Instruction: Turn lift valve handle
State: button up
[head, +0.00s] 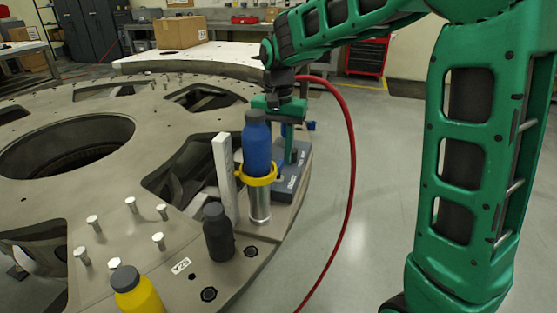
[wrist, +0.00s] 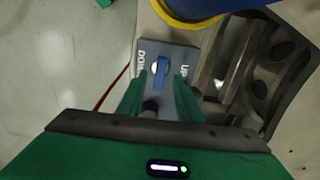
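The lift valve is a grey box (head: 291,183) on the edge of the turret plate (head: 60,200). In the wrist view its grey face (wrist: 178,52) carries the words DOWN on the left and UP on the right. A small blue handle (wrist: 160,74) sits between these words. My gripper (wrist: 161,82) is open, with one green finger to each side of the handle. Contact between fingers and handle cannot be told.
The blue bottle stands in a yellow ring (head: 258,176) above a silver cylinder (head: 260,204), close beside the valve. A white upright bar (head: 224,170), a black bottle (head: 217,232), a yellow bottle (head: 137,293) and several pegs stand on the plate. A red hose (head: 349,170) hangs right of it.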

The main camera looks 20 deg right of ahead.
jog(key=shift+f, duration=1.3)
jog(key=shift+c, duration=0.4)
grip_shut()
jog(key=shift+d, duration=0.25)
jog(key=shift+a, duration=0.2)
